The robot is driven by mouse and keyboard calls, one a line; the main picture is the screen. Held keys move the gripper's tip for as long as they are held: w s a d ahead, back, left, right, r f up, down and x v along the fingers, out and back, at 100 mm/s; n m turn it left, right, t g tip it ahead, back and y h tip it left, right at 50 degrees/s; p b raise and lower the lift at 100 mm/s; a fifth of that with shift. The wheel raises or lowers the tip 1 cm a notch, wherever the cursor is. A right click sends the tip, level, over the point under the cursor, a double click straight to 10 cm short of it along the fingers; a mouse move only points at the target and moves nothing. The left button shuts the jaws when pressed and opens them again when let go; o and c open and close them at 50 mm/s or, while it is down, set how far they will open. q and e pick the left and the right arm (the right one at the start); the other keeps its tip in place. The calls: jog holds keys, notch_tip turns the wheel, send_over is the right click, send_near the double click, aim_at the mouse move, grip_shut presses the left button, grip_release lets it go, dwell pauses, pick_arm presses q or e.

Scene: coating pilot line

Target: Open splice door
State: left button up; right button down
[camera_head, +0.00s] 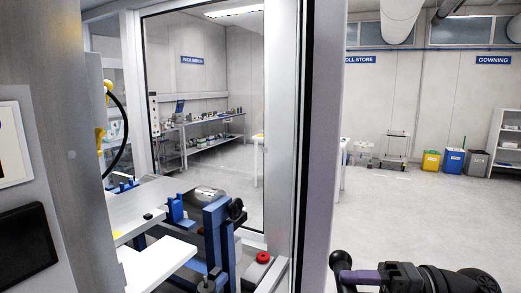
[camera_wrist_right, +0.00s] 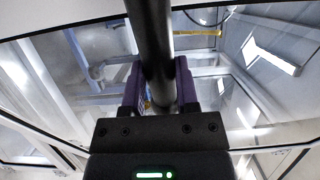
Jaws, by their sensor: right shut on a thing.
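My right gripper (camera_head: 358,276) is at the bottom right of the head view, beside the near edge of the splice door (camera_head: 335,130). In the right wrist view its two purple fingers (camera_wrist_right: 160,88) are shut on a black bar-shaped door handle (camera_wrist_right: 150,35), one finger on each side. The end of the handle also shows in the head view (camera_head: 341,261). Behind the handle, the wrist view shows glass panes and pale frames. Glass in a pale metal frame fills the middle left of the head view. I cannot tell how far the door stands open. My left gripper is not in view.
A blue and white splice mechanism (camera_head: 215,230) with a red button (camera_head: 263,257) stands at lower left. A screen panel (camera_head: 14,145) is at the far left. Yellow (camera_head: 431,160), blue and grey bins stand by the back wall. The floor at right is clear.

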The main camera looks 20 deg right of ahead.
jog(key=s+d+n+g+y+b, duration=0.1)
jog(key=s+d, duration=0.2)
jog(key=d, duration=0.4)
jog(key=shift+g, duration=0.3)
jog(key=shift+c, duration=1.4)
grip_release()
jog(key=shift+s+a, duration=0.1)
